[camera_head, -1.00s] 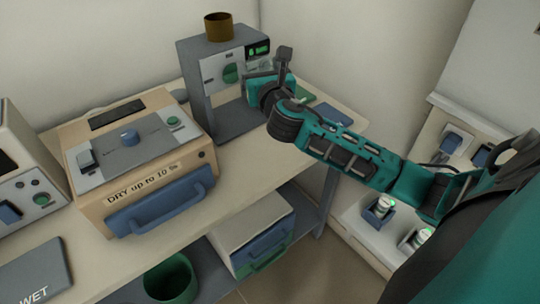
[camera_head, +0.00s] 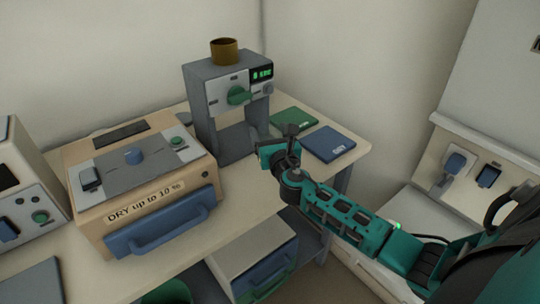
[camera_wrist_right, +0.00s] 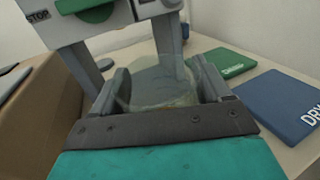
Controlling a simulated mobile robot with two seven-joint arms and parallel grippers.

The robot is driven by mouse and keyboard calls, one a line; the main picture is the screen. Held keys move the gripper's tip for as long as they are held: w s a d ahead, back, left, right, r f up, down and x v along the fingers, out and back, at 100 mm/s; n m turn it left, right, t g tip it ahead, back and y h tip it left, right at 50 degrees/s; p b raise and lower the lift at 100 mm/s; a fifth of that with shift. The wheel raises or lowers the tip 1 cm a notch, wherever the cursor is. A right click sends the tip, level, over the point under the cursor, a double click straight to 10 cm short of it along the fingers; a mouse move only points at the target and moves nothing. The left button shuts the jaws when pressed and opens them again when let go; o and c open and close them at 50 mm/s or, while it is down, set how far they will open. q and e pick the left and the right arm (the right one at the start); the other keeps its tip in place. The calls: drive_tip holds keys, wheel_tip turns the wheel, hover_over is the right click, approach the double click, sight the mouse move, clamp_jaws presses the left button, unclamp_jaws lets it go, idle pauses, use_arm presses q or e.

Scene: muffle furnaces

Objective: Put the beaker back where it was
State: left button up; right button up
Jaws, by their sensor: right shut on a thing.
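The beaker (camera_wrist_right: 165,88) is clear and see-through. In the right wrist view it stands between the two fingers of my right gripper (camera_head: 268,148), which is shut on it. In the head view I cannot make the beaker out clearly at the gripper. The gripper is low over the table, in front and to the right of the foot of the grey machine (camera_head: 200,110). I cannot tell whether the beaker touches the table. My left gripper is not in view.
A green pad (camera_head: 293,118) and a blue pad (camera_head: 328,144) lie right of the machine. A brown cup (camera_head: 224,52) stands on top of it. A beige furnace (camera_head: 200,165) labelled "DRY up to 10 %" is to the left. The table's front edge runs below the gripper.

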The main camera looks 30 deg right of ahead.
drive_tip(key=shift+f+b, duration=1.15)
drive_tip(key=shift+f, duration=1.35)
drive_tip(key=shift+f, duration=0.2)
drive_tip(key=o, duration=1.2)
drive_tip(key=shift+c, duration=0.2)
drive_tip(key=shift+r, duration=0.1)
drive_tip(key=shift+r, duration=0.25)
drive_tip(key=v, duration=1.2)
drive_tip(key=shift+f+p, duration=0.1)
drive_tip(key=shift+p, duration=0.25)
